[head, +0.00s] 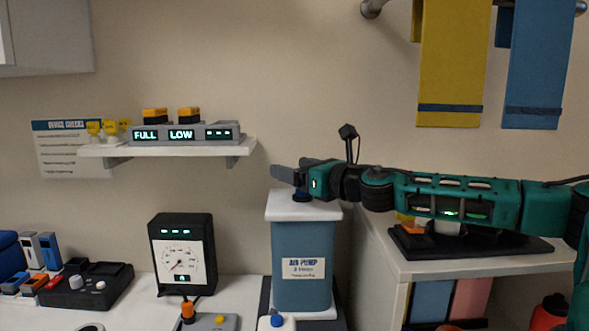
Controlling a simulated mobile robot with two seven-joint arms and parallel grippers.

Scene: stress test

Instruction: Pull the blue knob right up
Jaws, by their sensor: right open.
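The air pump (300,245) is a blue box with a white lid (322,211) and a label reading "AIR PUMP". A small dark blue knob (302,196) shows just above the lid, partly hidden behind or below my gripper. My right gripper (285,174) reaches in from the right and is at the knob, its fingers pointing left. It is open; I cannot tell whether the fingers touch the knob or stand around it. My left gripper is out of view.
A gauge box (182,253) stands left of the pump. A shelf (165,149) with a display unit (186,133) hangs above. A right-hand cabinet (480,264) bears a black tray (520,246) under my arm.

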